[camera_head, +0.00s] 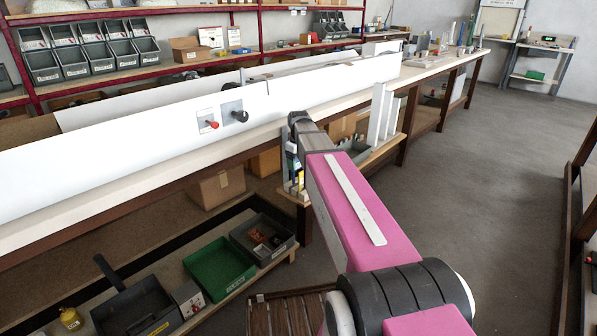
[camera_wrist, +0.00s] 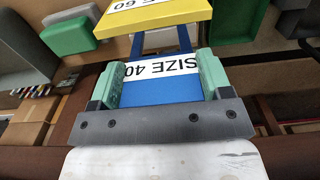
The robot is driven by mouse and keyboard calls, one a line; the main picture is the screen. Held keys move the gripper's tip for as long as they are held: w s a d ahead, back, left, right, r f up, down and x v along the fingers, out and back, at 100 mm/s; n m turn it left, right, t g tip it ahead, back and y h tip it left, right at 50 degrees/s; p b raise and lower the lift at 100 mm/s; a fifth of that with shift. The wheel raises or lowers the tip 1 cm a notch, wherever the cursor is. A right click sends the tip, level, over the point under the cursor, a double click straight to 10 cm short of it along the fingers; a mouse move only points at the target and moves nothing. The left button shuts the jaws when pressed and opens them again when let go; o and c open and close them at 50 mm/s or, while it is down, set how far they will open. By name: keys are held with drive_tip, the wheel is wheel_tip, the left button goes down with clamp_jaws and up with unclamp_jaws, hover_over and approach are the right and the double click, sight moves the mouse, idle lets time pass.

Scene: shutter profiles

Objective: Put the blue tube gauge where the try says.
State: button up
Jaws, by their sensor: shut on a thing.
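The blue gauge (camera_wrist: 150,91) carries a white label reading SIZE 40, upside down in the wrist view. My gripper (camera_wrist: 160,80) is shut on it, with a green pad on each side. Just beyond it is a yellow piece (camera_wrist: 160,17) with a white label ending in 60. Blue bars show between the two. I cannot tell whether the blue and yellow pieces touch. In the head view my pink arm reaches to the bench's front edge and mostly hides the gripper. Small blue and yellow parts show beside its end, too small to tell apart.
A long white profile (camera_head: 110,158) lies along the bench, with a red-handled control on its face. White upright pieces (camera_head: 379,115) stand right of my arm's end. A green bin (camera_head: 219,268) and a dark bin (camera_head: 263,236) sit on the low shelf.

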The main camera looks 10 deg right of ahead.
drive_tip(key=shift+f, duration=1.95)
drive_tip(key=shift+f, duration=0.2)
drive_tip(key=o, duration=0.9)
drive_tip(key=shift+r, duration=0.1)
wheel_tip(320, 180, up, 12)
drive_tip(key=shift+r, duration=0.1)
